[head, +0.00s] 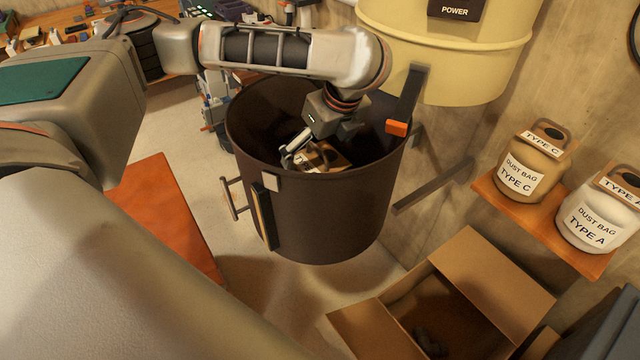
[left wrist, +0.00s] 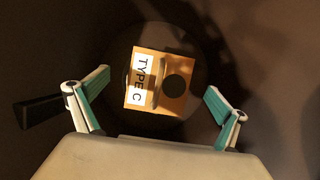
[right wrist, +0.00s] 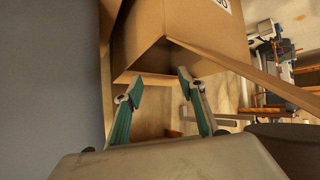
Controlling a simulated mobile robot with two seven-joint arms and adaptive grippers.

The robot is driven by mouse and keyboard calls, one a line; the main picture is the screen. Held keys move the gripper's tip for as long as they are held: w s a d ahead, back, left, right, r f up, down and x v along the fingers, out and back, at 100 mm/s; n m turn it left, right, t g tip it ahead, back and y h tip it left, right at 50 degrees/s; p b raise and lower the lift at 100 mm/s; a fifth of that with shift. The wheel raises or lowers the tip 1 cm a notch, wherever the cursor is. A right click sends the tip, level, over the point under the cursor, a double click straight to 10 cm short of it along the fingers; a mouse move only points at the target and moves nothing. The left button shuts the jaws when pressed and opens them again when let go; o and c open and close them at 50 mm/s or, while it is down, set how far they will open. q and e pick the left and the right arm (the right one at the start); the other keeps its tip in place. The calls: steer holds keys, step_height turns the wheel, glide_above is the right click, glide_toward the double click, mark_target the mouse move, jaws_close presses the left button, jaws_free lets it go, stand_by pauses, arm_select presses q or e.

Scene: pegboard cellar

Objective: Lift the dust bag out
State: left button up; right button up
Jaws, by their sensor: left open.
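The dust bag in the dark drum (head: 310,215) shows its tan top plate (head: 330,155), with a handle and a dark round hole. In the left wrist view this plate (left wrist: 143,100) reads "TYPE C", and the bag's body below it is hidden. My left gripper (head: 309,153) reaches down into the drum above the plate. Its fingers (left wrist: 158,82) are spread wide to either side of the plate, with nothing between them. My right gripper (right wrist: 160,77) has its fingertips apart and empty, near a cardboard box (right wrist: 190,30). It does not show in the head view.
A yellow "POWER" unit (head: 445,50) hangs behind the drum. An orange-tipped latch (head: 397,128) is by the drum's rim. A shelf (head: 545,225) holds a TYPE C bag (head: 530,172) and a TYPE A bag (head: 595,220). An open cardboard box (head: 490,265) stands below.

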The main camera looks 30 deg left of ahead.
mark_target(315, 157)
arm_select(q)
steer(key=shift+x, duration=2.45)
steer(key=shift+w+r, duration=0.1)
steer(key=c, duration=1)
